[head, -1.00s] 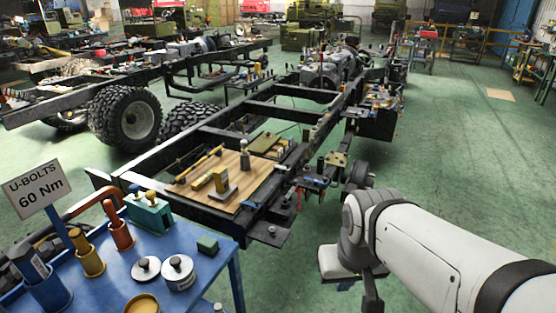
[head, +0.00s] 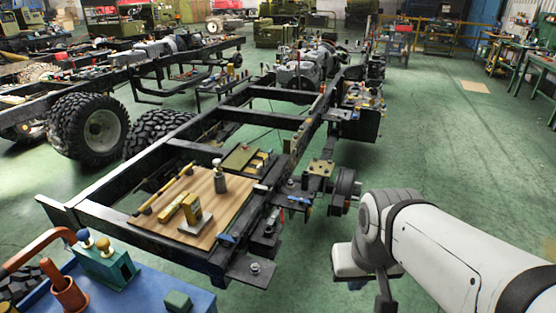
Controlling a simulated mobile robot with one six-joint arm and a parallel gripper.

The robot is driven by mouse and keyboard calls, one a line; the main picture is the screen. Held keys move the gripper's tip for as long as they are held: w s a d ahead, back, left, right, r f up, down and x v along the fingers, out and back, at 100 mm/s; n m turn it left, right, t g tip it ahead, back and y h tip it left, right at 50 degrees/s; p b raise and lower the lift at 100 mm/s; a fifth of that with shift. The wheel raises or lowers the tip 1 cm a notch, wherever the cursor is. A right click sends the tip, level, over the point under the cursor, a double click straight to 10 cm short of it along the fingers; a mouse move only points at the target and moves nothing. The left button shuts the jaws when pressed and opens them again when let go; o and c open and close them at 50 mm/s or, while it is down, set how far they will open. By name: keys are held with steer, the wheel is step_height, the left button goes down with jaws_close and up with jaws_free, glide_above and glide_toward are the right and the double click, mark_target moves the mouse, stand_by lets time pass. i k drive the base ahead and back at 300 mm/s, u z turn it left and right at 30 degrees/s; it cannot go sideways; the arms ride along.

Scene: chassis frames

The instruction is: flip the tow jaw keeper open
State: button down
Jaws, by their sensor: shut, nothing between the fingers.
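I cannot make out a tow jaw or its keeper for certain in the head view. The near end of the black chassis frame (head: 128,236) is in the middle left, with a flat dark plate and bolt (head: 252,268) at its near right corner. My white arm comes in from the lower right, right of the frame end and over the floor. My gripper's fingertips do not show.
A hub (head: 345,182) sticks out of the frame's right side. Another chassis with tyres (head: 95,130) stands left. Green floor (head: 450,150) is clear at right.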

mark_target(277, 204)
steer(key=i, duration=1)
steer(key=u, duration=0.5)
